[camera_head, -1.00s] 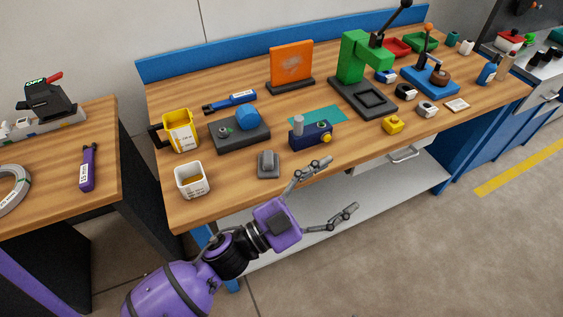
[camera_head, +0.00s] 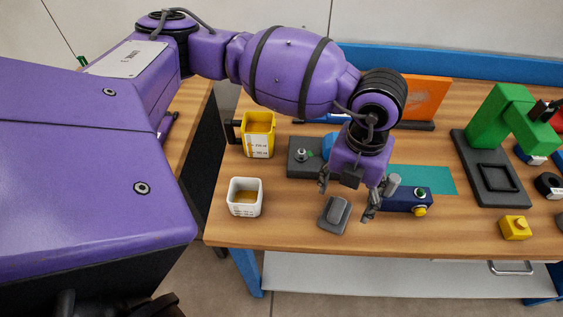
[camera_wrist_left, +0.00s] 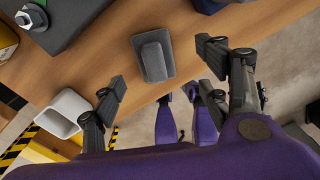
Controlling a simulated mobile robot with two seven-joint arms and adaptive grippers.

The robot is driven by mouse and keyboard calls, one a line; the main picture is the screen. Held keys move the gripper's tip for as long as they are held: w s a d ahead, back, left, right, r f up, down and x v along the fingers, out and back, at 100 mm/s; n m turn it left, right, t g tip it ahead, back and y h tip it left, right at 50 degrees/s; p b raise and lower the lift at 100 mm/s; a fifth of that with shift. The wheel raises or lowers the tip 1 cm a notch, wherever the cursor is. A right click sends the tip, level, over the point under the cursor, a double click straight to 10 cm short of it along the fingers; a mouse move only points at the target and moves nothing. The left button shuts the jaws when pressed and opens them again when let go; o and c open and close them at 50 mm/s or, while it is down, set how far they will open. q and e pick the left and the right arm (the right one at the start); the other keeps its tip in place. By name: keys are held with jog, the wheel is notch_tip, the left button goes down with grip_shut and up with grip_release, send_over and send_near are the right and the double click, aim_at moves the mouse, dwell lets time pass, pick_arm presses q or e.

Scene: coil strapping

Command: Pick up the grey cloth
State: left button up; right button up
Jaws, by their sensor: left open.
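The grey cloth (camera_head: 335,214) seems to be the small grey pad with a raised middle lying flat on the wooden bench near its front edge. In the left wrist view the grey pad (camera_wrist_left: 153,56) sits between and beyond the two fingers. My left gripper (camera_head: 347,202) points down over it, fingers spread, one on each side of its far end as seen from the head. The left gripper (camera_wrist_left: 162,67) is open and empty. I see no contact with the pad. My right gripper is not in view.
A dark blue box (camera_head: 404,199) with a yellow knob stands close right of the fingers. A dark fixture (camera_head: 303,160) is behind left. A white cup (camera_head: 244,197) and yellow bin (camera_head: 258,134) stand left. A green press (camera_head: 497,120) and yellow block (camera_head: 515,228) are right.

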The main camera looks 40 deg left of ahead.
aim_at(338, 208)
pick_arm(q)
jog(key=shift+a+r, duration=0.15)
jog(key=shift+a, duration=0.05)
jog(key=shift+s+f, duration=0.35)
jog(key=shift+f, duration=0.25)
jog(key=shift+s+f, duration=0.35)
jog(key=shift+f, duration=0.25)
jog(key=f, duration=0.4)
jog(key=shift+w+a, duration=0.15)
jog(key=shift+w, duration=0.05)
jog(key=shift+f, duration=0.5)
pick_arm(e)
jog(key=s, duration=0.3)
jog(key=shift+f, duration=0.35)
pick_arm(q)
jog(key=c, duration=1.6)
jog(key=shift+r, duration=0.1)
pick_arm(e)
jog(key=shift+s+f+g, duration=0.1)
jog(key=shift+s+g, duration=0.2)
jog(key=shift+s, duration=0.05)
pick_arm(q)
jog(key=shift+r, duration=0.1)
